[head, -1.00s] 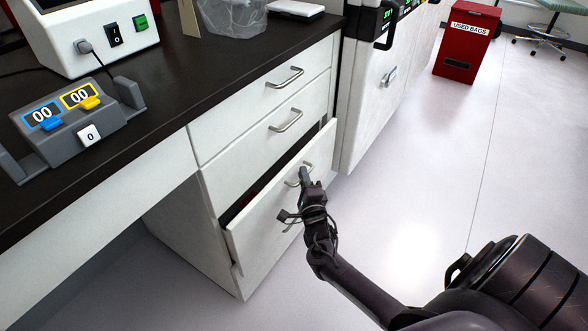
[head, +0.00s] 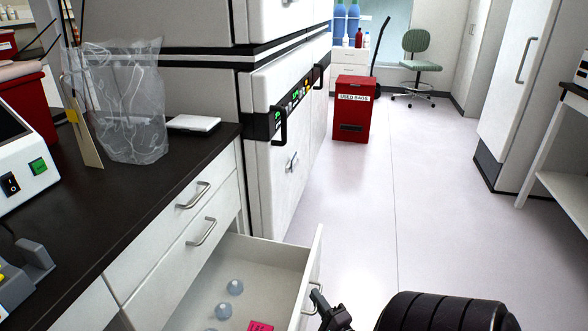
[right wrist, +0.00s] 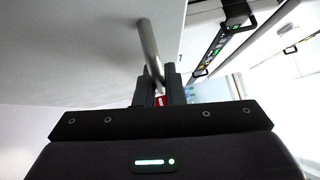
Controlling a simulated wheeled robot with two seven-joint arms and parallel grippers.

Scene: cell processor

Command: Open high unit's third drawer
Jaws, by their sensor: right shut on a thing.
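The third drawer (head: 262,250) of the white unit under the dark counter is pulled well out. Inside it lie clear round items (head: 235,287) and a pink packet (head: 259,326). My right gripper (head: 318,299) is at the outer side of the drawer front. In the right wrist view, the right gripper (right wrist: 159,88) is shut on the metal handle (right wrist: 149,50) of the drawer front (right wrist: 75,45). The two drawers above, with handles (head: 193,196) and (head: 202,232), are closed. My left gripper is not in view.
A tall white appliance (head: 275,180) with black handles stands just beyond the unit. A red used-bags bin (head: 352,110) and a green chair (head: 418,62) stand further back. The floor (head: 400,190) to the right is clear. A clear bag (head: 125,100) stands on the counter.

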